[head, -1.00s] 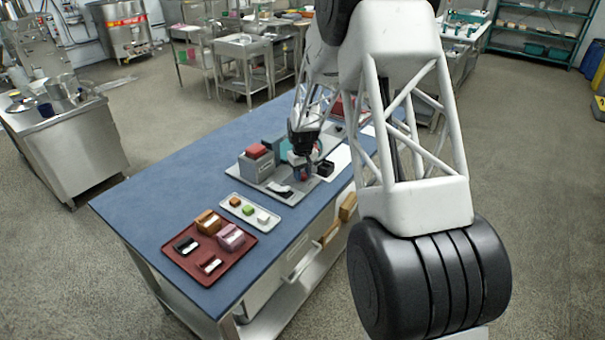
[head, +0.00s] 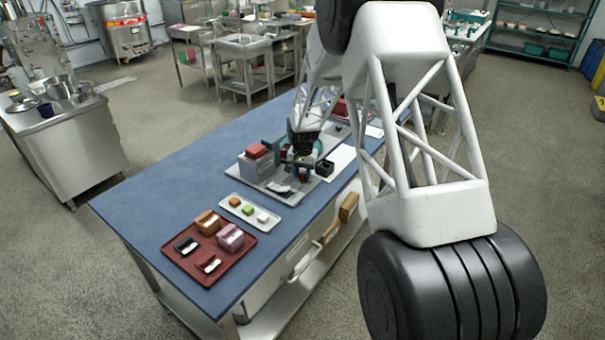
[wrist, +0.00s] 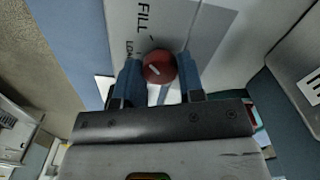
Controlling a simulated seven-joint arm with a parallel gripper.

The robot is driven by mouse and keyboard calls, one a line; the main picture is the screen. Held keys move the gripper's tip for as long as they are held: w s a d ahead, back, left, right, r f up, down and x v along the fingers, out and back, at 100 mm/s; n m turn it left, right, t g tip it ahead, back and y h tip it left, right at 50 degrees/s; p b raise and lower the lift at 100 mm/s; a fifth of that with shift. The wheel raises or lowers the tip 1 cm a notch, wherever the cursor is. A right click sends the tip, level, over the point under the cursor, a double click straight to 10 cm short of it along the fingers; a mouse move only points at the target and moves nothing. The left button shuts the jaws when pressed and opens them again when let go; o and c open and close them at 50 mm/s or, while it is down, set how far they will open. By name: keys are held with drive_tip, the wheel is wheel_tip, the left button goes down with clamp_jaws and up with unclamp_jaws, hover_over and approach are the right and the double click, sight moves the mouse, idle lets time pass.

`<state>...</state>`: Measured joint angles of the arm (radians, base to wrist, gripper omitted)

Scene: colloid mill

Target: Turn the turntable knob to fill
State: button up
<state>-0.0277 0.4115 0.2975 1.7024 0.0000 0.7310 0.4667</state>
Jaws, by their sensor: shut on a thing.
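The turntable knob (wrist: 158,68) is a round red knob with a pale pointer mark, seen in the wrist view on a light grey face. A printed label (wrist: 143,20) beside it reads "FILL", with a second word partly hidden below. My gripper (wrist: 159,80) has its two blue fingers on either side of the knob and is shut on it. In the head view my gripper (head: 303,158) is at the machine on the grey tray (head: 272,190), and the knob cannot be made out there.
A white tray (head: 249,222) with small coloured blocks and a dark red tray (head: 203,277) with several larger pieces lie at the near end of the blue table (head: 160,180). A black box (head: 324,168) sits right of my gripper. The table's left side is clear.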

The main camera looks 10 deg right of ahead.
sight(303, 174)
drive_tip(key=shift+m, duration=1.2)
drive_tip(key=o, duration=0.9)
drive_tip(key=shift+r, duration=0.1)
drive_tip(key=shift+r, duration=3.85)
